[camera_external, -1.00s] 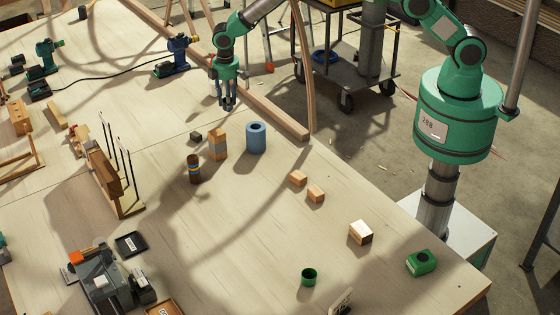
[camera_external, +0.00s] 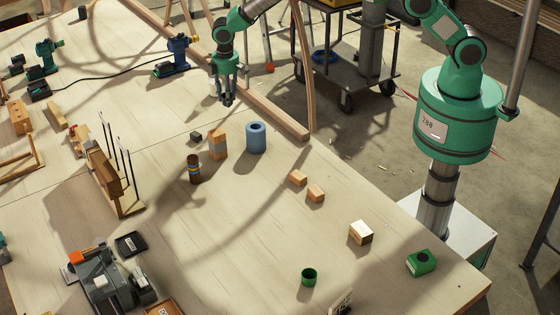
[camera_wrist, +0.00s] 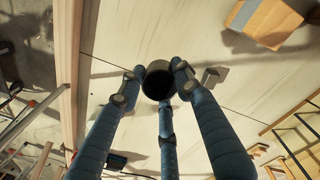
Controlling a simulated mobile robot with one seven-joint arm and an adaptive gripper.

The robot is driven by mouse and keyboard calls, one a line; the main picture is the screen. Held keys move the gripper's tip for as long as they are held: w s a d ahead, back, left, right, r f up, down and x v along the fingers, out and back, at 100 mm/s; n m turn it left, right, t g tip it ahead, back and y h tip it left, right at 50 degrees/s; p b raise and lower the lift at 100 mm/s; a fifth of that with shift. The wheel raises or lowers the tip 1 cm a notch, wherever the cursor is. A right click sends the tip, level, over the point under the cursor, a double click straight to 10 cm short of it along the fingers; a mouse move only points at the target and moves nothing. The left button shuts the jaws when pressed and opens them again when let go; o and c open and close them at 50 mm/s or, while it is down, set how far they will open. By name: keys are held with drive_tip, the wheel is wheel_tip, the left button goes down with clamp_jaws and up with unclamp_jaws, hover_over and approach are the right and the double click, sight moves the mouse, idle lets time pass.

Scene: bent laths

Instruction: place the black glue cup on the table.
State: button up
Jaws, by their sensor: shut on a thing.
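The black glue cup (camera_wrist: 158,82) shows in the wrist view as a dark round cup between my fingertips. My gripper (camera_wrist: 157,76) has three blue fingers closed around it. In the external view my gripper (camera_external: 227,99) points down at the far side of the table (camera_external: 240,215), near the wooden rail. The cup is too small and dark to make out there. In the wrist view pale tabletop lies beyond the cup; the gap under it cannot be judged.
A blue cylinder (camera_external: 256,138), an orange-and-grey block (camera_external: 217,145), a small dark block (camera_external: 196,136) and a striped can (camera_external: 193,168) stand nearer the camera. A blue drill (camera_external: 178,55) stands left of my gripper. A wooden rail (camera_external: 270,112) runs along the right. The central front tabletop is clear.

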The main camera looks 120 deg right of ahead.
wheel_tip(320, 180, up, 3)
drive_tip(key=shift+f, duration=0.1)
drive_tip(key=shift+n, duration=0.3)
drive_tip(key=a, duration=0.5)
drive_tip(key=w+a+r, duration=0.1)
drive_tip(key=a, duration=0.5)
drive_tip(key=a+b, duration=0.1)
drive_tip(key=a, duration=0.5)
drive_tip(key=shift+w+a+r, duration=0.2)
drive_tip(key=shift+w, duration=0.2)
drive_tip(key=shift+c, duration=0.2)
drive_tip(key=shift+o, duration=0.2)
drive_tip(key=s+a, duration=0.2)
drive_tip(key=a, duration=0.8)
drive_tip(key=s+a+b, duration=0.1)
drive_tip(key=s+a, duration=0.1)
drive_tip(key=a, duration=0.7)
drive_tip(key=shift+s+a+r+n+b, duration=0.2)
drive_tip(key=shift+s+a+n+b, duration=0.1)
drive_tip(key=shift+a, duration=0.1)
drive_tip(key=s+a+f+b, duration=0.2)
drive_tip(key=s+a, duration=1.5)
drive_tip(key=a, duration=0.4)
drive_tip(key=shift+a+n, duration=0.15)
drive_tip(key=shift+n, duration=0.25)
drive_tip(key=shift+w+f, duration=0.1)
drive_tip(key=shift+f, duration=4.7)
drive_tip(key=shift+c, duration=0.2)
